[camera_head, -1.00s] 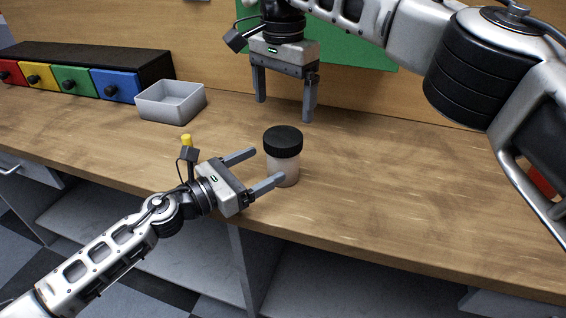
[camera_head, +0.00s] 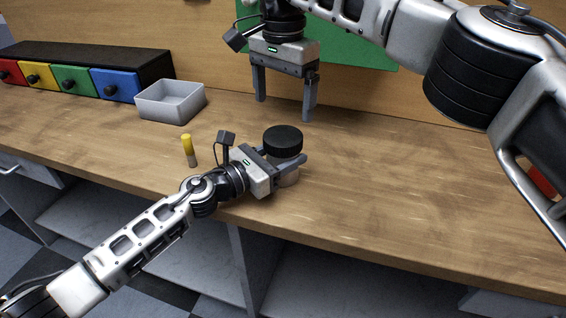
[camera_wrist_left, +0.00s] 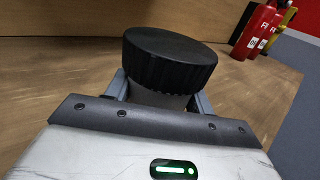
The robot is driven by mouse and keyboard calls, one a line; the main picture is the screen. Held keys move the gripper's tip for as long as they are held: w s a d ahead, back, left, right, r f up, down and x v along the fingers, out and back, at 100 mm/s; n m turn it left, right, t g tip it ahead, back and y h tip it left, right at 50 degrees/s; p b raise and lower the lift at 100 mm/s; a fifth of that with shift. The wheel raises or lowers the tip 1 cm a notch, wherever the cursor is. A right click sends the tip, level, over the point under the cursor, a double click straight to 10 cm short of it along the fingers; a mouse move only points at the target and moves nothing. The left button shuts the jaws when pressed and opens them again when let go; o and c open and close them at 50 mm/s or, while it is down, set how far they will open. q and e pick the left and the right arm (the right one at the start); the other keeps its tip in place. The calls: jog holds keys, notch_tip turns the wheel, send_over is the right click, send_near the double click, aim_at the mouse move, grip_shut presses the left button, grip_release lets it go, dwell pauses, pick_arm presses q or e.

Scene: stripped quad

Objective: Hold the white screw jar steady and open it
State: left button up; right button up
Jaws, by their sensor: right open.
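The white screw jar (camera_head: 289,180) stands upright near the bench's front edge under its ribbed black lid (camera_head: 282,139). My left gripper (camera_head: 283,158) has its fingers on both sides of the jar body, below the lid. The wrist view shows the lid (camera_wrist_left: 169,62) above the fingers and the jar body (camera_wrist_left: 158,98) between them. I cannot tell whether the fingers press on the jar. My right gripper (camera_head: 285,110) is open and empty, pointing down, behind and above the jar.
A small yellow-topped cylinder (camera_head: 189,150) stands left of my left wrist. A grey open bin (camera_head: 170,103) and a row of coloured drawers (camera_head: 75,78) are at the back left. The bench (camera_head: 400,195) is clear right of the jar. Red extinguishers (camera_wrist_left: 257,30) show in the wrist view.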

aim_at(283, 136)
pick_arm(q)
grip_shut()
pick_arm(e)
jog(key=shift+c, duration=1)
jog(key=m, duration=1.9)
jog(key=shift+m, duration=0.3)
jog(key=m, duration=1.7)
jog(key=shift+m, duration=0.4)
jog(key=m, duration=1.1)
jog(key=shift+f+m, duration=0.1)
jog(key=shift+m, duration=0.3)
jog(key=shift+f, duration=3.9)
